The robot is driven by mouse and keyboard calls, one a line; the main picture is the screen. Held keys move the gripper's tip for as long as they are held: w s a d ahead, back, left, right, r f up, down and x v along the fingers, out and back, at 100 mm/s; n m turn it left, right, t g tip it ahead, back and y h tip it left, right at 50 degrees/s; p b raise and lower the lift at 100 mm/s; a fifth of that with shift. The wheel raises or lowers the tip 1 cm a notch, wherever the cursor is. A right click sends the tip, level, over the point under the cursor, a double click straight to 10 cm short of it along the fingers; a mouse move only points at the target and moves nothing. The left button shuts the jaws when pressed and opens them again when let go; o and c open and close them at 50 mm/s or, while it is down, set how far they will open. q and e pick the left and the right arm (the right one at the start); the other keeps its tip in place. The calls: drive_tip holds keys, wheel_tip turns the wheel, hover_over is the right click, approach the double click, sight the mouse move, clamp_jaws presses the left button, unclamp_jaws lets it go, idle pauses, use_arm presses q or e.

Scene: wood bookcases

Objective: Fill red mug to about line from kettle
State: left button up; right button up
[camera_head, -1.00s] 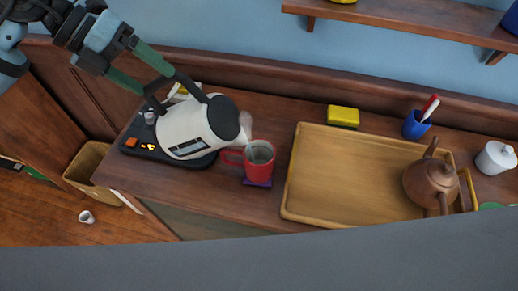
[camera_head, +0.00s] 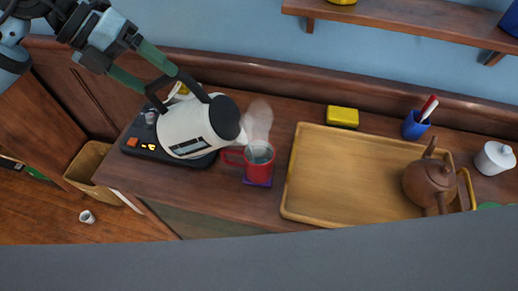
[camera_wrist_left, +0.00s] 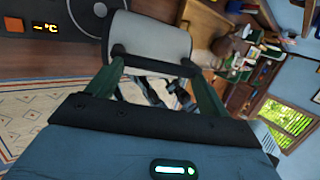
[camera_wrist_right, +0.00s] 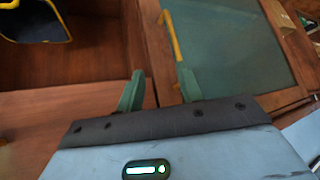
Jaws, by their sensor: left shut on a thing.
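The white and black kettle (camera_head: 190,125) is tilted to the right, with its spout end over the red mug (camera_head: 262,171). My left gripper (camera_head: 160,84) is shut on the kettle's handle; the kettle's pale body (camera_wrist_left: 150,34) also shows between the fingers in the left wrist view. The mug stands upright on a purple coaster (camera_head: 257,183), its handle to the left. Greyish liquid shows in the mug and steam rises above it. I cannot make out a fill line. My right gripper (camera_wrist_right: 160,88) is open and empty near a cabinet front.
The kettle's black base (camera_head: 140,147) is left of the mug. A wooden tray (camera_head: 330,180) with a brown teapot (camera_head: 430,180) is to the right. Behind are a yellow box (camera_head: 342,116) and a blue cup (camera_head: 415,126). A white lidded pot (camera_head: 495,158) stands far right.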

use_arm(q)
drive_tip(key=shift+s+d+r, duration=0.1)
drive_tip(key=shift+d+r, duration=0.25)
drive_tip(key=shift+r, duration=0.15)
use_arm(e)
drive_tip(key=shift+w+r, duration=0.3)
drive_tip(key=shift+r, duration=0.05)
idle(0.6)
use_arm(q)
drive_tip(key=shift+s+d+r+y+p, duration=0.15)
drive_tip(key=shift+d+r+y+p, duration=0.1)
drive_tip(key=shift+d+y+p, duration=0.15)
use_arm(e)
drive_tip(key=shift+r, duration=0.15)
idle(0.7)
drive_tip(key=shift+w, duration=0.15)
use_arm(q)
drive_tip(key=shift+r, duration=0.1)
drive_tip(key=shift+r, duration=0.1)
use_arm(e)
drive_tip(key=shift+r, duration=0.15)
